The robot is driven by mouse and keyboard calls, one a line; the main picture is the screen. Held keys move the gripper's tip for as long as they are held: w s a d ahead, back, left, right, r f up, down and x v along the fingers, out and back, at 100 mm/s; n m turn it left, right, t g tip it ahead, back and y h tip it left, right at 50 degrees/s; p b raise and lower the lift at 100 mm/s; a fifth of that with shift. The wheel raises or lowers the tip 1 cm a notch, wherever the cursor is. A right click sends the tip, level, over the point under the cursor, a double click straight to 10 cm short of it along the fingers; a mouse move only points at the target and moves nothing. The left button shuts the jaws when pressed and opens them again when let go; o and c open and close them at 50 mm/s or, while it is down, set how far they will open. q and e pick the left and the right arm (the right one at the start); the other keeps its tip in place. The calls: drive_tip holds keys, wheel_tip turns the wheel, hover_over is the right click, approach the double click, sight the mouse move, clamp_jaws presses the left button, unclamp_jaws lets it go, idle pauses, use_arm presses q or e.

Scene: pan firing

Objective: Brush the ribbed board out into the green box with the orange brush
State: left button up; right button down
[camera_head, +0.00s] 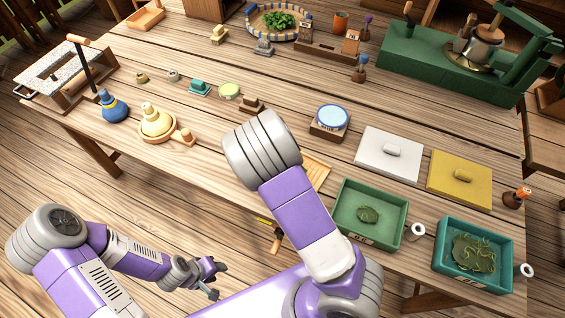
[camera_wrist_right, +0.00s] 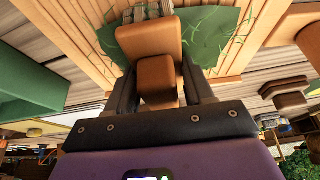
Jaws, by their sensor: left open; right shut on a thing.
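My right gripper (camera_wrist_right: 158,88) is shut on the orange brush (camera_wrist_right: 148,42) in the right wrist view. The brush is over the ribbed board (camera_wrist_right: 262,28), where green leafy bits (camera_wrist_right: 207,32) lie around its far end. I cannot tell whether the bristles touch the board. In the head view my right arm hides the gripper, the brush and most of the board (camera_head: 318,172). The green box (camera_head: 345,207) stands right of the board with a green clump inside. It seems to show at the left of the wrist view (camera_wrist_right: 30,85). My left gripper (camera_head: 212,279) is open and empty, low at the left.
A teal box (camera_head: 440,262) with green strands stands right of the green box. White (camera_head: 375,165) and yellow (camera_head: 445,190) lidded slabs lie behind them. A blue-topped block (camera_head: 330,133) stands behind the board. Small pots and a green press (camera_head: 405,60) are farther back.

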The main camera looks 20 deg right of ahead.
drive_tip(key=s+d, duration=0.2)
drive_tip(key=s, duration=0.2)
drive_tip(key=shift+s+d+r, duration=0.1)
drive_tip(key=shift+s+d, duration=0.05)
drive_tip(key=shift+d, duration=0.25)
wheel_tip(320, 180, up, 6)
drive_tip(key=p, duration=0.6)
drive_tip(key=shift+s, duration=0.2)
drive_tip(key=shift+d, duration=0.1)
drive_tip(key=shift+p, duration=0.3)
drive_tip(key=c, duration=0.9)
unclamp_jaws()
clamp_jaws()
